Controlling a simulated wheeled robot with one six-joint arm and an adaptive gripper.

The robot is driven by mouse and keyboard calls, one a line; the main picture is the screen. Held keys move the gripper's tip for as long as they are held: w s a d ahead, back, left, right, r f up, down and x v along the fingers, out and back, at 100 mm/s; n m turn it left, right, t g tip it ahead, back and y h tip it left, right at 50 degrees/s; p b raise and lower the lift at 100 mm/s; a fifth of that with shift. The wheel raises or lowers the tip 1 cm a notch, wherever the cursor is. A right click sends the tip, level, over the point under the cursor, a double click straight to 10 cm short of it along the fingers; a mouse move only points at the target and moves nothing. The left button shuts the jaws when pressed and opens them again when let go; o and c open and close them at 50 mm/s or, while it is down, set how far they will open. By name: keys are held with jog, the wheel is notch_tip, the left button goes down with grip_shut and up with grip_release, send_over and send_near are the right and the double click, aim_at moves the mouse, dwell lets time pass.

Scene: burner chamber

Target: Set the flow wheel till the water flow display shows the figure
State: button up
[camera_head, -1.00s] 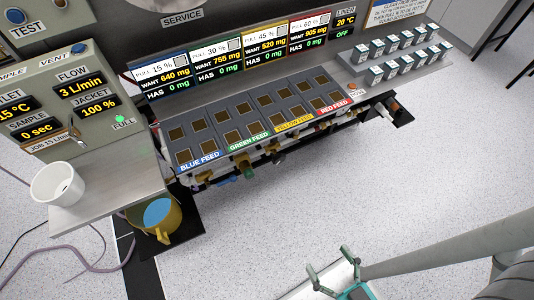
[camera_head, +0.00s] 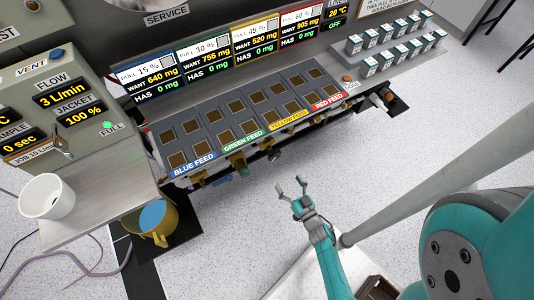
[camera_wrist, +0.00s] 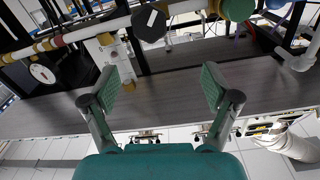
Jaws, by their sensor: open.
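The flow display (camera_head: 62,93) on the grey cabinet at left reads 3 L/min. A partly cut-off job label (camera_head: 28,157) sits below it. My gripper (camera_head: 293,187) is open and empty, in front of and apart from the pipework under the feed bench. In the wrist view my gripper (camera_wrist: 163,90) has its fingers wide apart with nothing between them. Beyond them are a black knob (camera_wrist: 149,25), a green round handle (camera_wrist: 238,8) and a white round dial (camera_wrist: 42,73). I cannot tell which of these, if any, is the flow wheel.
The feed bench (camera_head: 205,133) has several square pockets and lit displays behind it. A white cup (camera_head: 47,203) stands on the left shelf, with a yellow bucket (camera_head: 152,222) below. Speckled floor (camera_head: 235,235) is open before the bench.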

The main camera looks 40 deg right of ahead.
aim_at(276, 158)
jog(key=x, duration=0.4)
jog(key=d+f+x, duration=0.1)
jog(key=x, duration=0.8)
jog(key=shift+w+d+f, duration=0.15)
jog(key=shift+d+f, duration=0.2)
jog(key=c, duration=1.2)
